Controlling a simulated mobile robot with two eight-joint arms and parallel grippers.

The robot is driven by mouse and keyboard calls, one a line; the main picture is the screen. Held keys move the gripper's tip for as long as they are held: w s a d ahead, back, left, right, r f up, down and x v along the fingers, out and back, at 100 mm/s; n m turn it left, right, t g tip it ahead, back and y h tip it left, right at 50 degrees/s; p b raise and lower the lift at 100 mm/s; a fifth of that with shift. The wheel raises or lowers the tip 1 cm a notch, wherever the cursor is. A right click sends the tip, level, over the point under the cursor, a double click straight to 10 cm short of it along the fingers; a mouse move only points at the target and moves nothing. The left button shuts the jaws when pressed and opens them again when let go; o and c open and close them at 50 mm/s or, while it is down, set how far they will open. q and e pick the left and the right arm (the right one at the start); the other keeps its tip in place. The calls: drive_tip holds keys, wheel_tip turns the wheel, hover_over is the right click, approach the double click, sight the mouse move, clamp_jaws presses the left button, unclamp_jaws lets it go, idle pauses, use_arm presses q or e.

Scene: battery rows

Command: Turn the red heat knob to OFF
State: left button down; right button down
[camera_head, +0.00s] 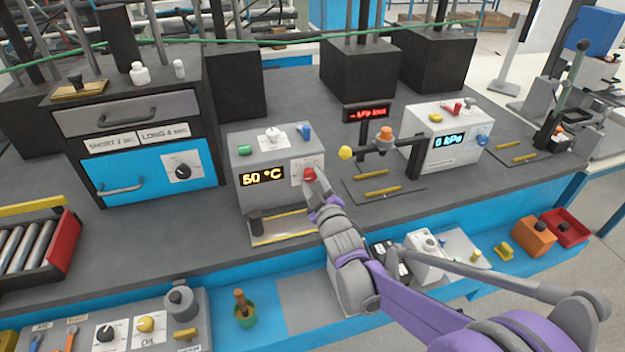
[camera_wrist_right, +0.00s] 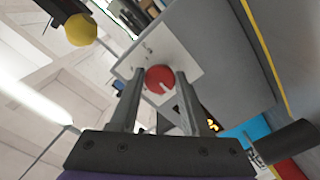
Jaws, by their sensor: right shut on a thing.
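A short white mark on the knob points to the lower right in that view. The label plate (camera_wrist_right: 188,48) behind it is partly hidden, and its words are too small to read. My left gripper is not in view.
A green button (camera_head: 244,150), a white knob (camera_head: 271,135) and a blue knob (camera_head: 305,132) are on top of the box. A stand with a yellow ball (camera_head: 345,153) is close on the right. The blue-fronted drawer cabinet (camera_head: 150,170) stands left.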

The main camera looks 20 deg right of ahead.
drive_tip(key=shift+n, duration=0.4)
drive_tip(key=shift+c, duration=1.9)
unclamp_jaws()
drive_tip(key=shift+s, duration=0.1)
drive_tip(key=s, duration=1)
drive_tip(key=shift+s+d, duration=0.2)
drive_tip(key=shift+s, duration=0.15)
